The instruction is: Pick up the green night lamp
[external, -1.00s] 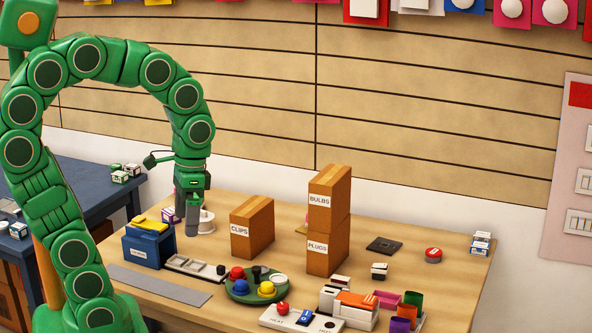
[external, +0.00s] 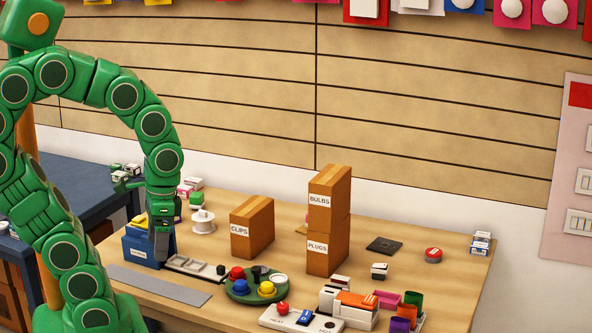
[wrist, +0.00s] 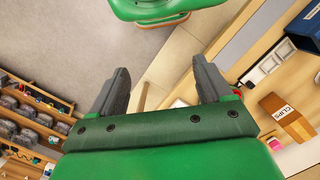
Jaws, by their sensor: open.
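My gripper (external: 160,245) hangs fingers-down in front of the blue box, toward the table's left end. In the wrist view my gripper (wrist: 163,85) is open, with nothing between its fingers.
A blue box (external: 138,252), a white spool (external: 202,222), a CLIPS carton (external: 252,228) and stacked BULBS and PLUGS cartons (external: 328,215) stand nearby. A round green tray (external: 238,294) holds coloured knobs. A grey strip (external: 160,285) lies along the front edge.

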